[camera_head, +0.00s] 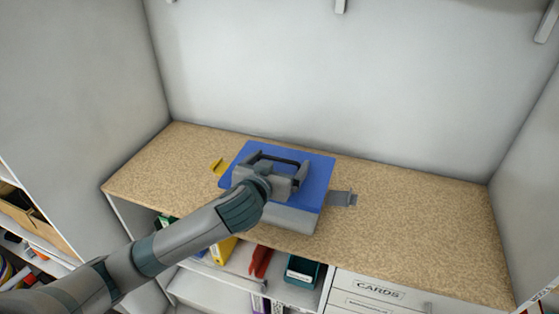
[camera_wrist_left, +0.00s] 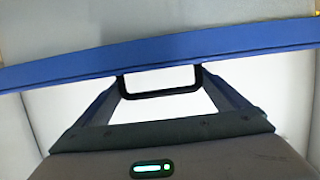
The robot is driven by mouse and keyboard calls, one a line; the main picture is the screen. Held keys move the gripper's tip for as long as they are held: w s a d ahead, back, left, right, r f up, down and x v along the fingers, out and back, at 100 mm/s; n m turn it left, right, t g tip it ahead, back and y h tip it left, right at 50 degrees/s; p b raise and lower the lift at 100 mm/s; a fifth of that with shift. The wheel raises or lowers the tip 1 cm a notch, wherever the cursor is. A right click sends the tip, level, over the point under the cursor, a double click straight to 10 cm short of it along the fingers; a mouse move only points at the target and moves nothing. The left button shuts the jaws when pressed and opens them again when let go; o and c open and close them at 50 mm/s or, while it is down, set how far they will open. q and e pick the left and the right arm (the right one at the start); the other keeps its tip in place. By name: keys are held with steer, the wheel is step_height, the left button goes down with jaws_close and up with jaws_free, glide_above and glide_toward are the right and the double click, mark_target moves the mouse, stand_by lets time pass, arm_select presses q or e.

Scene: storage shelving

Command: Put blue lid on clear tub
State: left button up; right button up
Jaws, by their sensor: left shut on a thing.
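The blue lid (camera_head: 312,177) is a flat square panel with a dark handle (camera_head: 283,161) on its top. My left gripper (camera_head: 274,165) is shut on this handle, over the middle of the lid. In the left wrist view the lid (camera_wrist_left: 60,70) shows as a blue band, with the black handle (camera_wrist_left: 160,94) between the fingers of the left gripper (camera_wrist_left: 160,76). The pale grey tub (camera_head: 291,219) is under the lid, its front showing below the lid's near edge. I cannot tell whether lid and tub touch. My right gripper is out of view.
A grey latch-like piece (camera_head: 342,198) sticks out right of the tub, and a yellow piece (camera_head: 217,167) shows at left. The speckled worktop (camera_head: 420,220) is clear on the right. Walls enclose it. Shelves below hold a teal bin (camera_head: 302,270) and a red item (camera_head: 261,261).

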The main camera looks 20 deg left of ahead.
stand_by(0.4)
arm_select(q)
steer(key=o, duration=0.8)
steer(key=shift+f, duration=0.1)
steer(key=shift+s, duration=0.1)
steer(key=shift+s, duration=0.55)
steer(key=b+v, duration=0.1)
steer(key=v, duration=0.5)
steer(key=shift+s+r+b, duration=0.25)
steer(key=shift+s+b, duration=0.1)
steer(key=shift+b, duration=0.05)
steer(key=p+v, duration=0.9)
steer(key=p, duration=0.2)
steer(key=shift+r, duration=0.2)
steer(key=shift+s+f, duration=0.15)
steer(key=shift+s, duration=0.05)
